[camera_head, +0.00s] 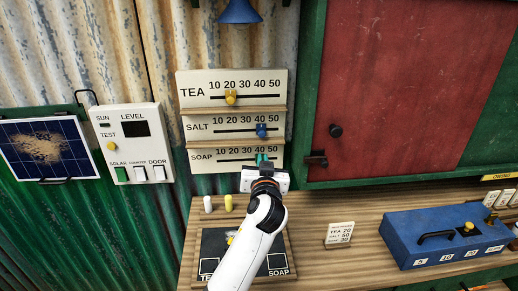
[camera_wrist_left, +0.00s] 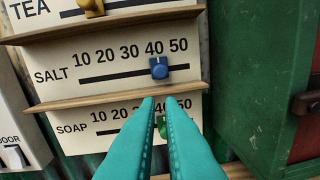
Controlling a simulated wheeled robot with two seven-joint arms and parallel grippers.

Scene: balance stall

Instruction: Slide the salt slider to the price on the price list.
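The salt slider is a blue knob that shows in the head view (camera_head: 261,131) and the left wrist view (camera_wrist_left: 159,68). It sits at about 40 on the salt scale. The price list (camera_head: 340,234) is a small white card on the counter; its small print appears to read tea 20, salt 50, soap 30. My left gripper (camera_head: 262,158) has teal fingers, slightly apart and empty. In the left wrist view its fingertips (camera_wrist_left: 159,99) appear just below the salt slider, over the shelf edge. The green soap slider (camera_wrist_left: 161,126) shows between the fingers. My right gripper is out of view.
The yellow tea slider (camera_head: 231,97) is above, near 20. Thin wooden ledges (camera_head: 235,140) separate the scales. A switch panel (camera_head: 134,142) is left of the board and a red door (camera_head: 410,80) right. A blue box (camera_head: 400,245) stands on the counter.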

